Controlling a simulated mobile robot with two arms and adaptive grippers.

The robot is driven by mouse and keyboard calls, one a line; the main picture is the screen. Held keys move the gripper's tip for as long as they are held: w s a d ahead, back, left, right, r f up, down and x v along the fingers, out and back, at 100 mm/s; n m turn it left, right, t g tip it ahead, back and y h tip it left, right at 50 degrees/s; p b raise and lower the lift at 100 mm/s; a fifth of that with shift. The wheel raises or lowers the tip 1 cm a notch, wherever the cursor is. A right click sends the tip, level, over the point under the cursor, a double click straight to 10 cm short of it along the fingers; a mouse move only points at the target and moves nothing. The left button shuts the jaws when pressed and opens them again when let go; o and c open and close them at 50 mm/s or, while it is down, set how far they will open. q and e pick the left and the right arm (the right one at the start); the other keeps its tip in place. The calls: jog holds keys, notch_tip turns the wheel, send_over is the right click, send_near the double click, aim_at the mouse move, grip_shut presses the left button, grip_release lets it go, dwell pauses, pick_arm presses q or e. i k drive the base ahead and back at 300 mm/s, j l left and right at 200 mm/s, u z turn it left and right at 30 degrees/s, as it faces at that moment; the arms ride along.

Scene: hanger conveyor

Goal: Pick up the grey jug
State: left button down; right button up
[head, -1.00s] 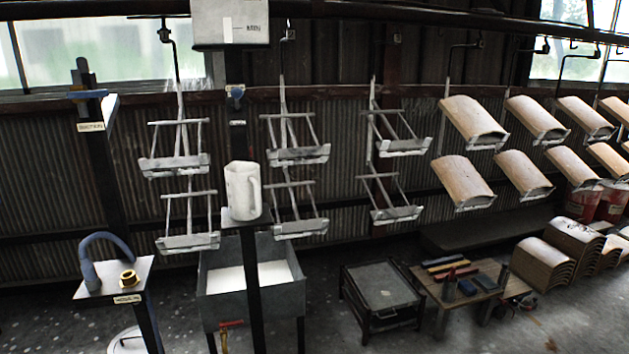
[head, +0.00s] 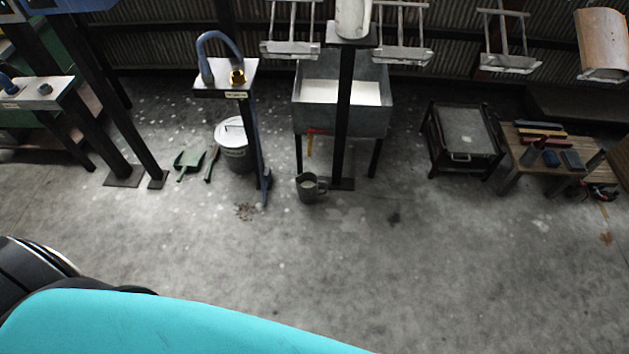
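A grey jug (head: 307,189) stands upright on the concrete floor in the head view, with its handle to the right. It is at the foot of a dark post, in front of a grey sink. A second, pale jug (head: 352,18) stands higher up on the post's small shelf, cut off by the top edge. Neither of my grippers is in view.
The sink (head: 340,120) on legs stands behind the grey jug. Left of it are a post with a blue hose (head: 222,48), a lidded bucket (head: 234,150) and a green dustpan (head: 189,161). A dark low table (head: 464,130) is to the right. The floor in front is clear.

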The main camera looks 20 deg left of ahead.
aim_at(308, 183)
jog(key=z, duration=4.25)
jog(key=u, duration=1.2)
jog(key=k+u, duration=0.1)
jog(key=u, duration=1.7)
jog(key=k+u, duration=0.1)
jog(key=u, duration=1.1)
jog(key=j+u, duration=0.1)
jog(key=u, duration=0.5)
jog(key=i+j+z, duration=0.15)
jog(key=j, duration=0.15)
jog(key=i+j+z, duration=0.1)
jog(key=j, duration=0.2)
jog(key=i+j+z, duration=0.25)
jog(key=j, duration=0.35)
jog(key=i+j+z, duration=0.15)
jog(key=j, duration=0.2)
